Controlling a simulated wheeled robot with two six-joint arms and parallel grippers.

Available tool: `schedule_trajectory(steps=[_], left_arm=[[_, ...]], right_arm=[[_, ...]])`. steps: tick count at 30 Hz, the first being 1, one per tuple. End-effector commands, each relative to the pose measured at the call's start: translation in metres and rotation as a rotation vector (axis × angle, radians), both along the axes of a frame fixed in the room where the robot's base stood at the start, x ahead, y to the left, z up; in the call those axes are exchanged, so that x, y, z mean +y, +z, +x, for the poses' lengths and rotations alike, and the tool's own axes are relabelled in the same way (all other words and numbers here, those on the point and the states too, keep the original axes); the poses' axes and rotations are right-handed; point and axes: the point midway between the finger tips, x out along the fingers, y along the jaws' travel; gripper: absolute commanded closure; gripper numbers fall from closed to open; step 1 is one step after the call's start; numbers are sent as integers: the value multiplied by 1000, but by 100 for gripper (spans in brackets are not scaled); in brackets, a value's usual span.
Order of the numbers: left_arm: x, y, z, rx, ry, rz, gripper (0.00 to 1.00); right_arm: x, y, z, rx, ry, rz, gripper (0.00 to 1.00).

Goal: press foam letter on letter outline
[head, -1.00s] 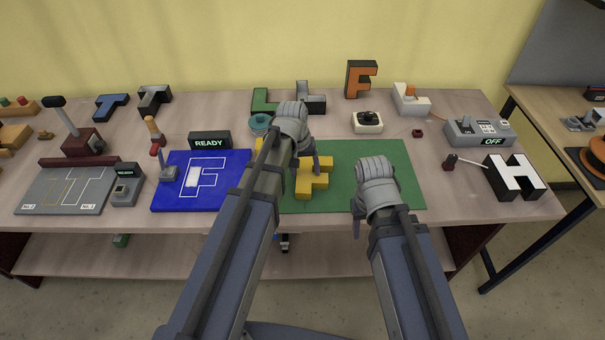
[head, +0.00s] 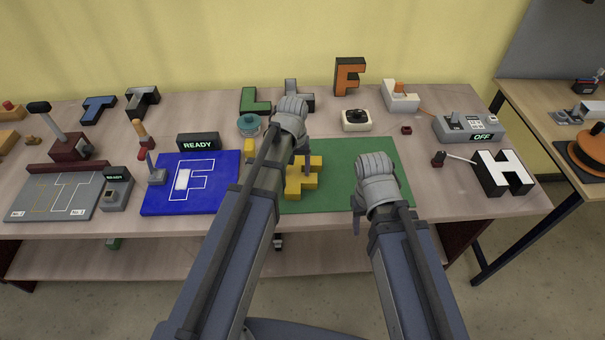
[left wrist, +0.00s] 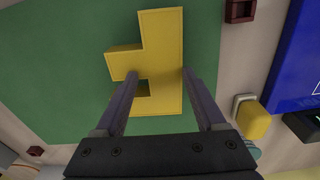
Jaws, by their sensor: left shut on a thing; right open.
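A yellow foam letter F (head: 296,186) is over the green mat (head: 365,160), partly hidden by my left arm. My left gripper (head: 303,165) is shut on it; in the left wrist view the fingers (left wrist: 158,74) stand either side of the letter's stem (left wrist: 165,35). I cannot tell whether the letter touches the mat. A blue board (head: 222,168) with a white F outline (head: 197,180) lies left of the mat, with a white patch inside the outline. My right gripper (head: 362,215) is open and empty over the mat's right part.
A READY display (head: 197,141) stands behind the blue board, and a lever (head: 155,170) is at its left.

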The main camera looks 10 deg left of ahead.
Motion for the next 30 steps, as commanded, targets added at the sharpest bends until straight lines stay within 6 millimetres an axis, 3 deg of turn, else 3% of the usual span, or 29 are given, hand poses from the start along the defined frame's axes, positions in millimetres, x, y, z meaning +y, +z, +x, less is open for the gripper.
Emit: schedule_trajectory(steps=[1,9,20,30], left_arm=[[2,-9,-14,31,-19,14,27],[2,-9,-14,31,-18,14,0],[1,-4,-13,30,-19,14,0],[1,33,-14,17,-13,9,0]], right_arm=[[0,-9,0,0,0,0,50],[0,-9,0,0,0,0,50],[0,-4,0,0,0,0,50],[0,33,0,0,0,0,50]])
